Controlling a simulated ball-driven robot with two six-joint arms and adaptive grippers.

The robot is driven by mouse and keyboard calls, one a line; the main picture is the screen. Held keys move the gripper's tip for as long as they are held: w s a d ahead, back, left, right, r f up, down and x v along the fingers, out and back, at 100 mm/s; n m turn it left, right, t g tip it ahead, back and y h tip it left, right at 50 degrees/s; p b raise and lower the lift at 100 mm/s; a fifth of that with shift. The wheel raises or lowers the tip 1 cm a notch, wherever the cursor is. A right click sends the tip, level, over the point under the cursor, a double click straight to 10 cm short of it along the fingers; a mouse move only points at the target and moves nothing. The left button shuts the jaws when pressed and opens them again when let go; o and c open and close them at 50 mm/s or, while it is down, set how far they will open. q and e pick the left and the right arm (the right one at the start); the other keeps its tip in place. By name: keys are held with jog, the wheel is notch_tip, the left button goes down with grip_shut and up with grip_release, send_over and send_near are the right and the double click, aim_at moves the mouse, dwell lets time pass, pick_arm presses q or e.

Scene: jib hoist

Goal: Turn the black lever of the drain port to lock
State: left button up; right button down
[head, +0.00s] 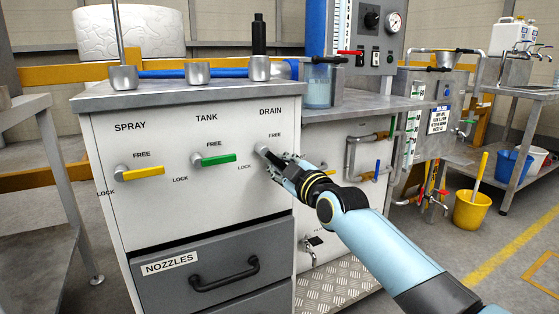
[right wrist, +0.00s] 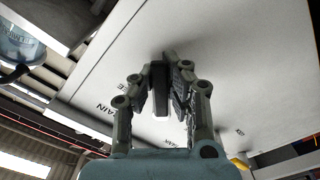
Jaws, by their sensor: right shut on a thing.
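The drain port's round metal hub (head: 262,150) sits on the white cabinet front under the DRAIN label, with FREE printed above right of it and LOCK at its lower left. My right gripper (head: 283,163) is at this port, shut on the black lever, which points right and slightly down from the hub in the head view. Most of the lever is hidden there by the fingers. In the right wrist view the dark lever (right wrist: 160,90) stands between the two fingers of my right gripper (right wrist: 168,85). My left gripper is not in view.
To the left, the tank port has a green lever (head: 222,159) and the spray port a yellow lever (head: 150,171). Below is a grey NOZZLES drawer (head: 215,268) with a black handle. Metal cups and a black bottle (head: 259,36) stand on top. A panel with piping (head: 350,150) is on the right.

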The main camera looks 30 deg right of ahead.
aim_at(259, 169)
jog(key=shift+s+a+f+m, duration=0.1)
jog(key=shift+a+f+m, duration=0.15)
jog(key=shift+m, duration=0.25)
jog(key=shift+a+f+m, duration=0.1)
jog(key=shift+f+m, duration=0.15)
jog(key=shift+m, duration=0.25)
jog(key=a+m, duration=0.1)
jog(key=m, duration=0.3)
jog(key=a+f+m, duration=0.1)
jog(key=m, duration=0.1)
jog(key=shift+a+p, duration=0.3)
jog(key=shift+p, duration=0.1)
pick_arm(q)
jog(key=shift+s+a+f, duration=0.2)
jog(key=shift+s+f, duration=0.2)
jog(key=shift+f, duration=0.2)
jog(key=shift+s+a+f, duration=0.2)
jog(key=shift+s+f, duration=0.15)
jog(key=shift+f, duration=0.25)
pick_arm(e)
jog(key=shift+a+m, duration=0.25)
jog(key=shift+m, duration=0.45)
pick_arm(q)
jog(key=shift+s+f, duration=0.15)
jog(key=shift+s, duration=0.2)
pick_arm(e)
jog(key=c, duration=1.3)
grip_release()
jog(key=shift+r, duration=0.15)
